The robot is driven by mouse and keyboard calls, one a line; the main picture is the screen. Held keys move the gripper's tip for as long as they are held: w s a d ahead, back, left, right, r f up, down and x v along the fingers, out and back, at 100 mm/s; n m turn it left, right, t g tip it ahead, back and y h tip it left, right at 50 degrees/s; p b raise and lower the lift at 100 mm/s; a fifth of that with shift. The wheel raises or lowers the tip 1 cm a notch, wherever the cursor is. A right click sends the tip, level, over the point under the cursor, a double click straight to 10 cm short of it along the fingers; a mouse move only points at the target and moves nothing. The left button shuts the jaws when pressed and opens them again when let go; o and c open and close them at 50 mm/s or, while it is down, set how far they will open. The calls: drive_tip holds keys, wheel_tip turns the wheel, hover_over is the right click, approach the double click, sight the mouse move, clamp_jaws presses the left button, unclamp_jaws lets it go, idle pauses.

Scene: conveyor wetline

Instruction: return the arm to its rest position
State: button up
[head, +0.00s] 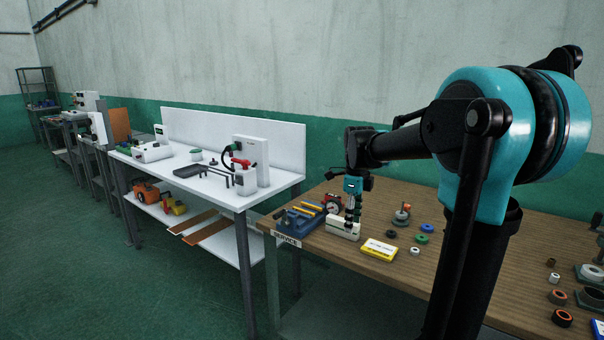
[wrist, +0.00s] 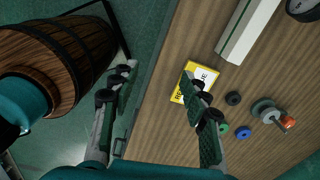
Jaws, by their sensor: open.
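My arm reaches from the right of the head view over the wooden bench (head: 330,255). Its gripper (head: 351,210) points down near the bench's left end. In the head view it overlaps a white block (head: 343,231), and I cannot tell the exact gap. In the wrist view my gripper (wrist: 156,76) has its two fingers spread wide with nothing between them. The right finger partly covers a yellow and white labelled box (wrist: 206,76) on the bench. The left finger appears over the green floor beyond the bench edge.
Near the gripper are a blue tray (head: 300,218) with tools, a red-rimmed gauge (head: 333,203) and several small coloured rings. More rings and fittings lie at the bench's right. A white workbench (head: 278,185) stands to the left. Green floor (head: 70,260) is open at far left.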

drive_tip(key=s+d+f+n+t, duration=0.2)
drive_tip(key=s+f+n, duration=0.7)
drive_tip(key=s+n, duration=0.1)
drive_tip(key=s+d+f+n+t, duration=0.1)
drive_tip(key=s+f+n+t, duration=0.1)
drive_tip(key=s+f+n, duration=0.7)
drive_tip(key=s+n, duration=0.1)
drive_tip(key=n, duration=0.3)
drive_tip(key=shift+s+d, duration=0.25)
drive_tip(key=shift+d, duration=0.1)
